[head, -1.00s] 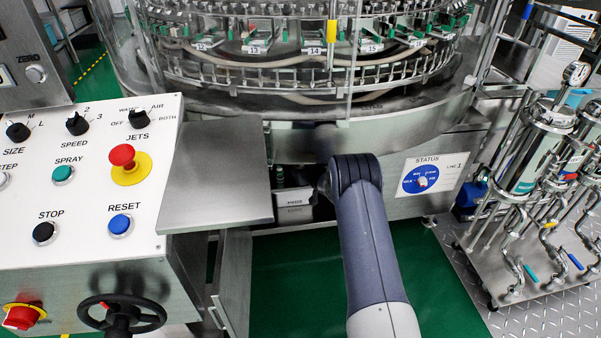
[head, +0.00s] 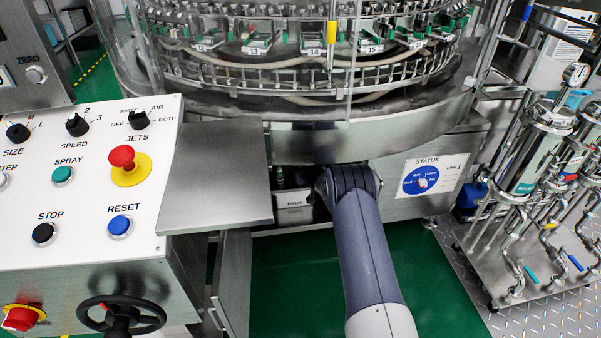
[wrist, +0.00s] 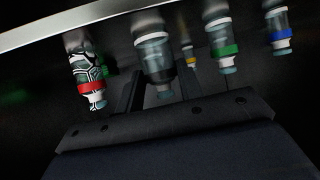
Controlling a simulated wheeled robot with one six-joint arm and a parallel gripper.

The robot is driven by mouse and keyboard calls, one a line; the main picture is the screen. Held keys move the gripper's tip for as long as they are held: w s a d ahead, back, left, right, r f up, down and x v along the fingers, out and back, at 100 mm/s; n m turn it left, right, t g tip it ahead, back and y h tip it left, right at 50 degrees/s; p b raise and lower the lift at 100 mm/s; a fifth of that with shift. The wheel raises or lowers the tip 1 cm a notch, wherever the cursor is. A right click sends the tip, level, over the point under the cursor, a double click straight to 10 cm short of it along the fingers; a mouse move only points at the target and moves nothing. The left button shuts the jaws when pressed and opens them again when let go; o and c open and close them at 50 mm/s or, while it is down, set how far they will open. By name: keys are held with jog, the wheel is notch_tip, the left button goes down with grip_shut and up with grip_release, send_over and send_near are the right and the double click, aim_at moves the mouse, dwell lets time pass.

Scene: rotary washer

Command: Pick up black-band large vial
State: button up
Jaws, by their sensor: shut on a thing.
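The black-band large vial (wrist: 154,50) is a clear vial with a dark band, in the middle of the wrist view. My gripper (wrist: 158,85) has its two dark fingers on either side of this vial and is shut on it. In the head view my gripper and this vial are hidden in the dark opening under the washer, behind my arm.
A red-band patterned vial (wrist: 88,72) hangs close to the left. Yellow-band (wrist: 189,55), green-band (wrist: 222,45) and blue-band (wrist: 279,32) vials are to the right. A metal edge (wrist: 70,22) crosses above. A box marked PADS (head: 294,205) stands left of my arm.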

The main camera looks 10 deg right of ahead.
jog(key=c, duration=0.3)
jog(key=shift+r, duration=0.15)
jog(key=shift+c, duration=0.2)
